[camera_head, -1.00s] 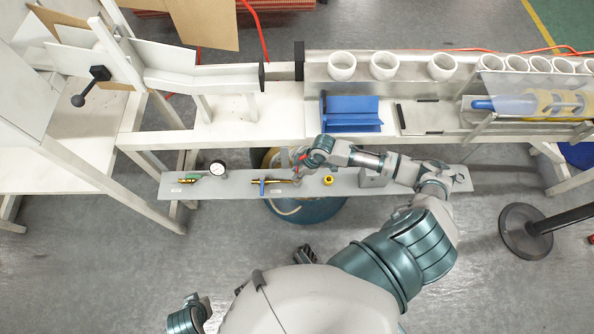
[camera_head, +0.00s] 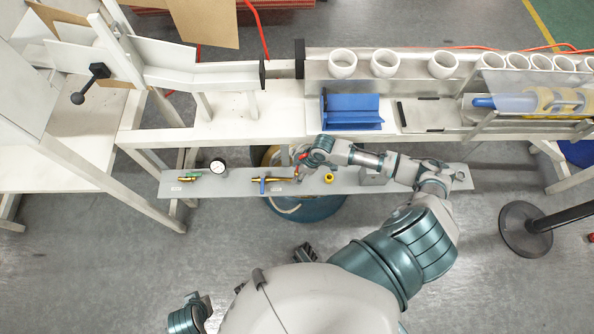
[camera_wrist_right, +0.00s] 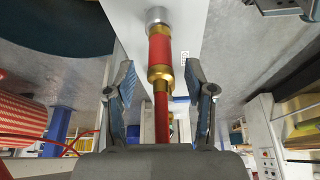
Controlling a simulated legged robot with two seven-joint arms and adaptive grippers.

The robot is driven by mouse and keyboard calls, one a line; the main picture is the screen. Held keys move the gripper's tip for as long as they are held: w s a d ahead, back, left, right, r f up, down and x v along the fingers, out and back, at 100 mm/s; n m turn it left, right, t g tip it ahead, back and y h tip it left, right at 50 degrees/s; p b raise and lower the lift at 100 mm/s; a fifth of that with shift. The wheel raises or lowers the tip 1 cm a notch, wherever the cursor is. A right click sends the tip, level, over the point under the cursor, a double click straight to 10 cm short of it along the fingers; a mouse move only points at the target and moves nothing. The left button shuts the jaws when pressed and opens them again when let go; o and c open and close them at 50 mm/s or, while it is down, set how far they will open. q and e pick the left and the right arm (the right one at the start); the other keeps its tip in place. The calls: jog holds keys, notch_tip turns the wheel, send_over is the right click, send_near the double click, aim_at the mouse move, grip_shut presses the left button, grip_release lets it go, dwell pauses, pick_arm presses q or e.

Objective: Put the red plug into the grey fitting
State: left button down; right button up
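The red plug (camera_wrist_right: 160,55) has a red sleeve with brass ends, and a red hose (camera_wrist_right: 162,118) runs back from it between my fingers. Its far end meets the round grey fitting (camera_wrist_right: 157,17) in the right wrist view; how deep it sits is hidden. My right gripper (camera_wrist_right: 161,85) is open, with a finger on each side of the plug and hose and visible gaps. In the head view my right gripper (camera_head: 301,165) is over the narrow grey shelf, largely hiding plug and fitting. A dark part low in the middle (camera_head: 305,253) may be my left gripper; its state is unclear.
The narrow grey shelf (camera_head: 225,184) carries a round gauge (camera_head: 217,166), a blue-handled brass valve (camera_head: 263,185) and a yellow fitting (camera_head: 328,178). Behind it stands a white bench (camera_head: 230,133) with a blue holder (camera_head: 351,110) and several white rings. A dark post base (camera_head: 520,232) stands at right.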

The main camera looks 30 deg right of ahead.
jog(key=v, duration=1.2)
jog(key=shift+f, duration=0.1)
jog(key=s+a+f+m, duration=0.2)
jog(key=s+a+f, duration=0.5)
jog(key=a, duration=0.4)
jog(key=s+d+m+h, duration=0.25)
jog(key=s+m, duration=0.35)
jog(key=s, duration=0.6)
pick_arm(q)
jog(key=s+f+p, duration=0.2)
jog(key=f, duration=0.9)
jog(key=s+f+p, duration=0.1)
jog(key=f+p, duration=0.2)
jog(key=f, duration=0.8)
jog(key=shift+s+a+f+g+p, duration=0.15)
jog(key=shift+s+f+g+p, duration=0.05)
jog(key=shift+s+g+p, duration=0.2)
pick_arm(e)
jog(key=s+f, duration=0.1)
jog(key=f, duration=1)
jog(key=s+f, duration=0.2)
jog(key=f, duration=1)
jog(key=shift+s+d+g+h, duration=0.2)
jog(key=shift+s+g+h, duration=0.1)
jog(key=shift+g+h, duration=0.15)
